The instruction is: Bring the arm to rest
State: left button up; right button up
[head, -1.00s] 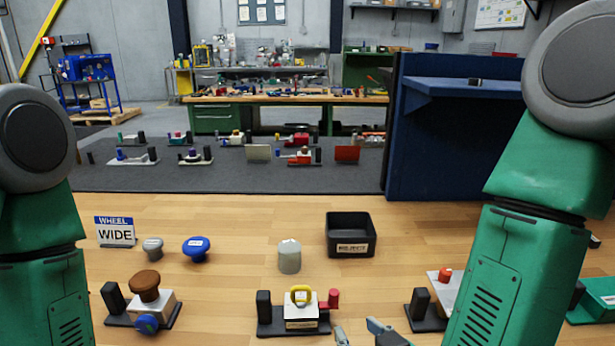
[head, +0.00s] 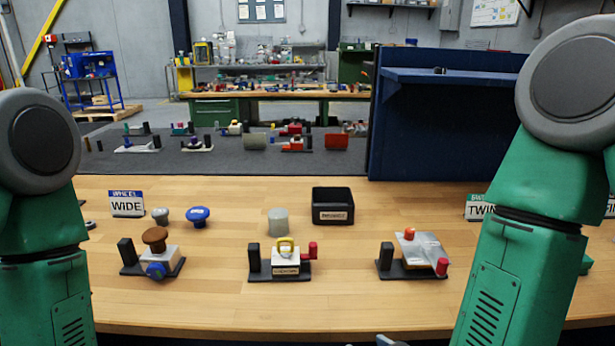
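My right arm's green forearm (head: 505,270) comes down at the right of the head view. Only a small grey tip of what looks like my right gripper (head: 391,341) shows at the bottom edge. Its opening cannot be seen. My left forearm (head: 45,290) comes down at the left edge, and its gripper is out of view. The valve fixture with a brown knob and blue wheel (head: 156,255), the fixture with a yellow handle (head: 284,260) and the fixture with a clear cover (head: 415,255) stand on the wooden table (head: 250,322). No gripper is seen touching them.
A black bin (head: 333,206), a grey cylinder (head: 278,221), a blue knob (head: 198,216), a grey knob (head: 161,215) and a WIDE sign (head: 126,204) stand farther back. A TWIN sign (head: 480,208) is partly behind my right arm. The table's front strip is clear.

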pick_arm(q)
jog(key=s+a+f+b, duration=0.2)
jog(key=f, duration=0.2)
jog(key=s+a+f+n+y+b, duration=0.1)
jog(key=s+f+b, duration=0.1)
jog(key=f+b, duration=0.1)
jog(key=shift+a+f, duration=0.4)
jog(key=shift+f, duration=0.5)
pick_arm(e)
jog(key=s+d+f+m+g+h, duration=0.1)
jog(key=s+d+f+g, duration=0.4)
jog(key=s+d+f, duration=0.4)
jog(key=s+d+f+m+g+h, duration=0.1)
jog(key=s+d+f+g+h, duration=0.1)
jog(key=s+d+f+g, duration=0.3)
jog(key=s+d+f, duration=0.4)
jog(key=s+f, duration=0.3)
jog(key=f, duration=0.2)
jog(key=shift+d+f+m+g+h, duration=0.3)
jog(key=shift+d+f+m, duration=0.05)
jog(key=shift+d+m, duration=0.05)
